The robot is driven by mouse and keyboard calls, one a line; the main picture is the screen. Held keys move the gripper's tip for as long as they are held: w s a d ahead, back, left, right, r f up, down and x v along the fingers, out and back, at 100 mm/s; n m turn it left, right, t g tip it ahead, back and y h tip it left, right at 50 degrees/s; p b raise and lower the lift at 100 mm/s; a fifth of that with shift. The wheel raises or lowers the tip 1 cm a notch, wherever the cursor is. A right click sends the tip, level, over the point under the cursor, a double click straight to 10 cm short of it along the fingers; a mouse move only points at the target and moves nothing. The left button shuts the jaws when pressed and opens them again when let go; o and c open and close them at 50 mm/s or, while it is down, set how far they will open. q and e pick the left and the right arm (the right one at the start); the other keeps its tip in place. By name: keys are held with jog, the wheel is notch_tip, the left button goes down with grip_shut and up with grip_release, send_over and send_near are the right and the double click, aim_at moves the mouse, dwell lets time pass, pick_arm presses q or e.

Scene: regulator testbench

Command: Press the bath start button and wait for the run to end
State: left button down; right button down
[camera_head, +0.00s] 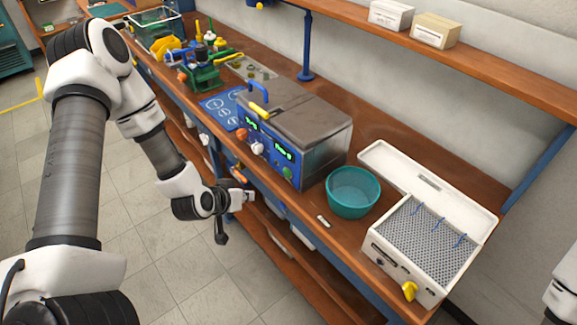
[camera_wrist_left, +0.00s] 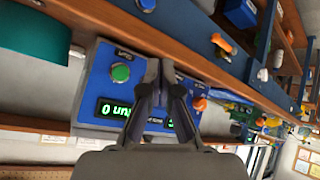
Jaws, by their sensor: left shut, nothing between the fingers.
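The bath (camera_head: 300,115) is a grey-lidded box with a blue front panel, two green-lit displays and several knobs or buttons; its lid is closed. A green button (camera_head: 287,172) sits at the near end of the panel. In the left wrist view the green button (camera_wrist_left: 120,72) lies just left of my fingertips, beside a lit display (camera_wrist_left: 115,109) starting with "0"; the rest is hidden by the fingers. My left gripper (camera_head: 248,198) is shut and empty, in front of the panel and apart from the button. Its fingertips also show in the wrist view (camera_wrist_left: 161,72). My right gripper is out of view.
A teal bowl (camera_head: 353,192) stands right of the bath. An open white case (camera_head: 425,235) with a perforated tray is farther right. A blue mat (camera_head: 222,109) and a green fixture (camera_head: 203,78) lie beyond the bath. The floor before the bench is clear.

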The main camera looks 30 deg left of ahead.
aim_at(287, 173)
pick_arm(q)
jog(key=w+d+b, duration=0.3)
jog(key=w+b, duration=0.1)
jog(key=w, duration=0.4)
jog(key=shift+w+d+b, duration=0.25)
jog(key=shift+d+b, duration=0.1)
jog(key=shift+d, duration=0.05)
jog(key=shift+w+d+f, duration=0.1)
dwell(1.2)
jog(key=shift+w+d, duration=0.1)
jog(key=shift+w, duration=0.15)
jog(key=shift+w+d+b, duration=0.2)
jog(key=shift+w+b, duration=0.15)
jog(key=shift+w, duration=0.1)
dwell(0.6)
dwell(0.4)
jog(key=shift+s+a+p, duration=0.35)
jog(key=shift+s, duration=0.5)
jog(key=shift+s, duration=0.1)
